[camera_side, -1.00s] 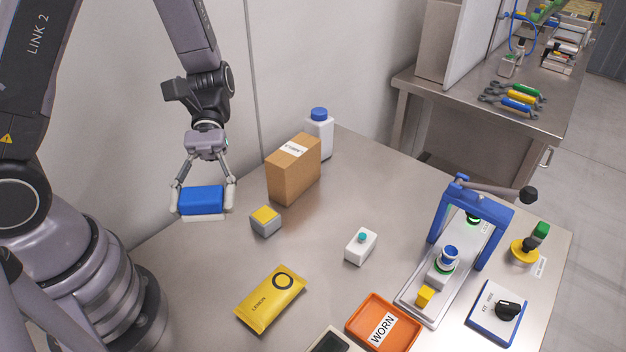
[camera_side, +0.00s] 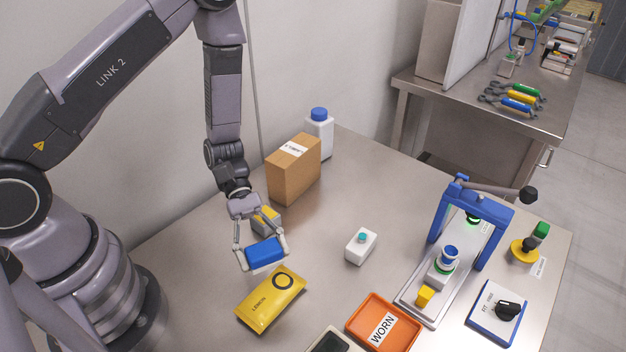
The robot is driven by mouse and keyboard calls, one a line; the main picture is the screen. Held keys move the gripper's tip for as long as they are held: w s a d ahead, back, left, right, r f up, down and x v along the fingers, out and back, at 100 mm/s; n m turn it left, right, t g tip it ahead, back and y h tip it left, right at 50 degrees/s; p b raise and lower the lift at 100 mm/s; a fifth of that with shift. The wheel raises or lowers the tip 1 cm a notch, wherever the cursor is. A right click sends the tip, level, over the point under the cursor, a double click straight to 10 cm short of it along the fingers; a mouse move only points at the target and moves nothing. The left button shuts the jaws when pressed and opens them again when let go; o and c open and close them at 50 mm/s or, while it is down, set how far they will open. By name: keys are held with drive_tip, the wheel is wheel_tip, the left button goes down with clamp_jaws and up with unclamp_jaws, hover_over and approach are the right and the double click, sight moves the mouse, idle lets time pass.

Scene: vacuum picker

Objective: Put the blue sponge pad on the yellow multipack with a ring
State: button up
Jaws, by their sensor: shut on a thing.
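The blue sponge pad (camera_side: 265,251), with a white underside, is held between the two fingers of my gripper (camera_side: 263,253). My gripper is shut on it from both sides. The pad appears in the air, just behind the yellow multipack (camera_side: 262,312) in the picture. The multipack lies flat on the table, marked LEMON, with a dark ring (camera_side: 283,282) printed near its upper right end. The ring is in plain view. The gap in height between pad and multipack is hard to judge.
A grey block with a yellow top (camera_side: 267,217) is partly hidden behind my gripper. A cardboard box (camera_side: 293,170) and a white bottle (camera_side: 319,138) stand behind. To the right are a white block with a teal button (camera_side: 361,246), an orange WORN tray (camera_side: 358,326) and a blue press frame (camera_side: 444,215).

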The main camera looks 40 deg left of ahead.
sight(270, 292)
wheel_tip(270, 292, down, 10)
drive_tip(key=shift+r, duration=0.1)
idle(0.4)
drive_tip(key=o, duration=0.9)
drive_tip(key=shift+o, duration=0.2)
